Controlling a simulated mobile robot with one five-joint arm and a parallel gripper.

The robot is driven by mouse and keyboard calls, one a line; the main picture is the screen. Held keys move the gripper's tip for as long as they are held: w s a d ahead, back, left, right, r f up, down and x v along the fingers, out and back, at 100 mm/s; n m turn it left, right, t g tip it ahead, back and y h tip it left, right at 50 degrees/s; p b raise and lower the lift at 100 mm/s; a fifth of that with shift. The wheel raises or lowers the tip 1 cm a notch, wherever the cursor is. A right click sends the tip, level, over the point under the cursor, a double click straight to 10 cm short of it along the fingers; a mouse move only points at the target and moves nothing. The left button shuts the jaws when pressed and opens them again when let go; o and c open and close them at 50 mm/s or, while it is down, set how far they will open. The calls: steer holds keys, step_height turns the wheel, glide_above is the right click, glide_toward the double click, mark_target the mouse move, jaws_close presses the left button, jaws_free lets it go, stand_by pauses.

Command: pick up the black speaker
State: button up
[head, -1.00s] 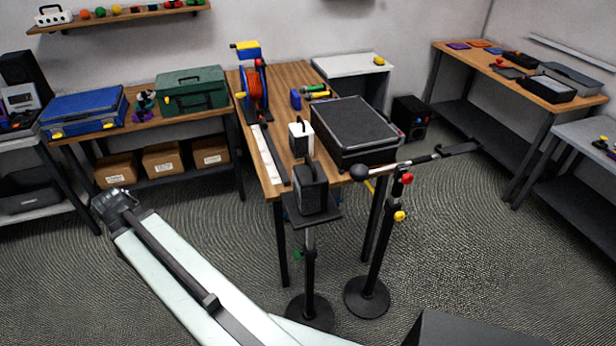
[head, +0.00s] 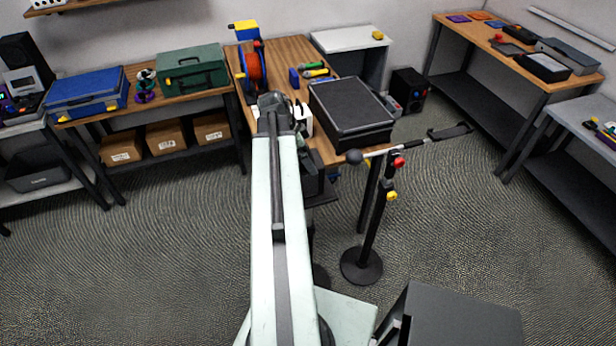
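A black boxy speaker (head: 313,184) sits on the small dark plate of a stand at the near edge of the middle table. My arm covers its left part, and only its right side shows. Other black speakers show on the floor right of that table (head: 408,92) and at the far left (head: 24,56). My pale arm reaches up the middle of the head view, its far joint over the table's left side. Dark parts of my arm show just right of it, above the stand speaker. My gripper's fingers cannot be made out.
A second stand (head: 372,225) with a horizontal boom stands to the right. Floor at left is clear.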

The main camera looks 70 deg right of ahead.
steer(key=shift+f, duration=0.25)
steer(key=b+x, duration=0.4)
steer(key=x, duration=0.1)
steer(key=shift+d, duration=0.1)
steer(key=c, duration=1.7)
steer(key=shift+r, duration=0.15)
step_height(320, 180, up, 10)
steer(key=p, duration=1)
